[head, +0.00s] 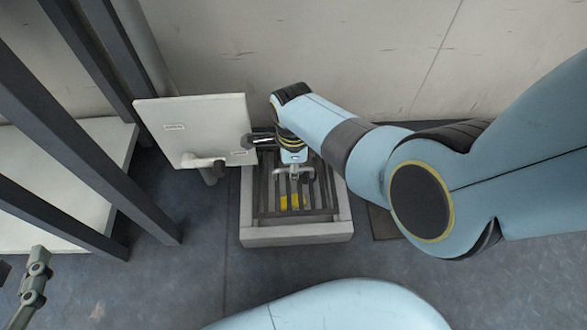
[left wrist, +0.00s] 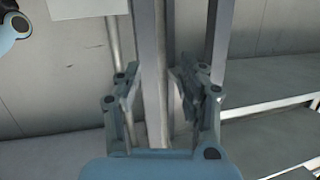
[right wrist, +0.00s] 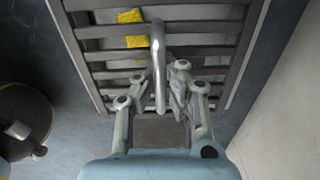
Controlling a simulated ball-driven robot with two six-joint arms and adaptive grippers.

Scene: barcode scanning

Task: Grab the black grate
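The black grate (head: 264,195) lies in a pale grey box on the floor, its dark bars side by side. A bent metal handle (right wrist: 159,50) stands up from it in the right wrist view. My right gripper (head: 293,172) is over the grate. In the right wrist view the right gripper's fingers (right wrist: 156,88) are apart on either side of the handle, with a gap visible at the left finger. My left gripper (head: 34,280) is far from the grate at the lower left. In the left wrist view the left gripper (left wrist: 158,82) is open and empty.
Yellow pieces (right wrist: 137,41) show beneath the bars. The grey box (head: 297,236) surrounds the grate. A white panel (head: 195,127) stands left of it. Dark shelf posts (head: 75,135) rise at the left, one behind the left gripper's fingers (left wrist: 153,60). A wall closes the back.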

